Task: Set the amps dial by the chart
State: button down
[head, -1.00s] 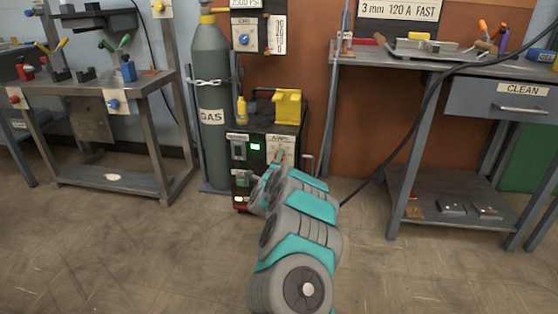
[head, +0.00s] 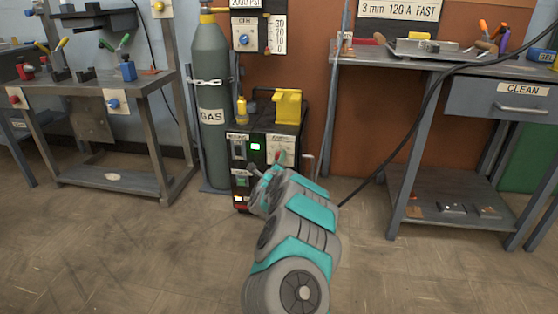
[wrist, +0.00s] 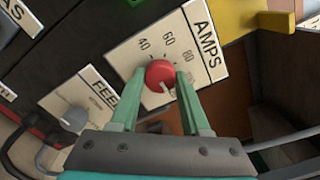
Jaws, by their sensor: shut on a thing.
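The amps dial is a red round knob (wrist: 160,75) on a white AMPS plate (wrist: 203,52) of the dark welder (head: 240,190). My gripper (wrist: 161,77) has its two green fingers closed on either side of the knob. A pale mark on the knob points toward the lower right of the wrist view. The numbers 40, 60 and 80 are readable; the lower part of the scale is partly hidden by a finger.
A FEED plate with a grey knob (wrist: 74,118) lies beside the AMPS plate. A gas cylinder (head: 212,110) stands left of the welder. A yellow object (head: 288,104) sits on top. Benches stand at both sides; the floor in front is clear.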

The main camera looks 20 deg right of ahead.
jog(key=shift+c, duration=1.9)
grip_release()
jog(key=v, duration=0.7)
jog(key=shift+s+a+p, duration=0.2)
jog(key=shift+s+p, duration=0.15)
jog(key=shift+p, duration=0.1)
